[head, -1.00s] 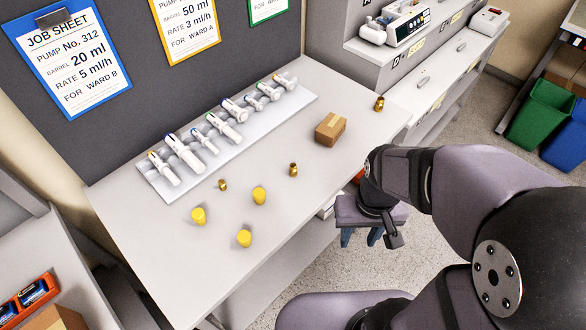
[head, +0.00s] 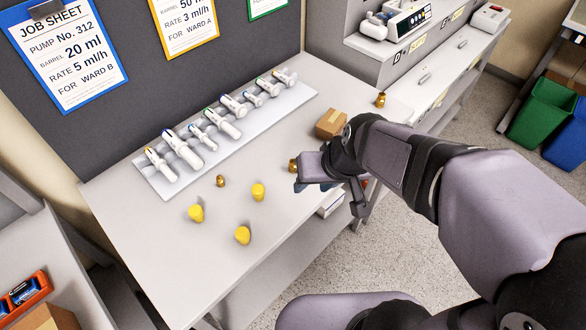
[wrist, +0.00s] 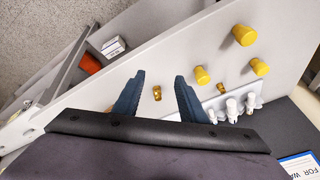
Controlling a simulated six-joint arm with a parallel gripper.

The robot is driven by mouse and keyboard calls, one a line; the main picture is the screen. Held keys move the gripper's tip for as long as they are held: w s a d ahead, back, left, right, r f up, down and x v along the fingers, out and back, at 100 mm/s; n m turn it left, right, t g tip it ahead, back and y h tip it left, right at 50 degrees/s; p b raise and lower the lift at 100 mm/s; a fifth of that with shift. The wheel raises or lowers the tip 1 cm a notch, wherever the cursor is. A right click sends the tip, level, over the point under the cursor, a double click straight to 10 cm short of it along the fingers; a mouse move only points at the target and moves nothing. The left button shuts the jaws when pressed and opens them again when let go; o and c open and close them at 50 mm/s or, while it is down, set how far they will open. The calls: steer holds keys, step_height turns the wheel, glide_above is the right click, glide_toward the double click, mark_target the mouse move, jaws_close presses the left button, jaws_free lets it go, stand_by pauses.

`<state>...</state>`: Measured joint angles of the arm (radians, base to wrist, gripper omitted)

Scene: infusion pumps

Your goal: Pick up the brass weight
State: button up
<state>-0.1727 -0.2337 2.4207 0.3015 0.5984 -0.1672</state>
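Three small brass weights show on the grey bench in the head view: one (head: 293,166) right beside my gripper, one (head: 220,181) left of it near the tray, and one (head: 380,99) at the far right corner. My gripper (head: 298,186) is over the bench's front edge, open and empty. In the wrist view its dark blue fingers (wrist: 159,77) are spread, and a brass weight (wrist: 157,93) shows in the gap between them, not visibly touched. A second brass weight (wrist: 221,88) lies to the right of the fingers. The height above the bench is hard to tell.
A cardboard box (head: 330,123) stands just behind my gripper. Several yellow pieces (head: 242,235) stand on the bench to the left. A white tray (head: 148,177) of syringes runs along the back board.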

steer(key=w+a+r+t+y+b, duration=0.2)
steer(key=w+a+t+b, duration=0.15)
steer(key=w+a, duration=0.5)
steer(key=m+t+h+b, duration=0.5)
steer(key=m+h+b, duration=0.15)
steer(key=h, duration=0.35)
glide_toward(291, 164)
steer(key=w, duration=0.1)
steer(key=w+d+f+b, duration=0.1)
steer(key=w, duration=0.1)
steer(key=shift+d+f+n, duration=0.1)
steer(key=shift+d+n, duration=0.1)
steer(key=shift+n, duration=0.15)
steer(key=shift+b+x, duration=0.4)
steer(key=shift+x, duration=3.35)
steer(key=shift+s, duration=0.1)
jaws_close()
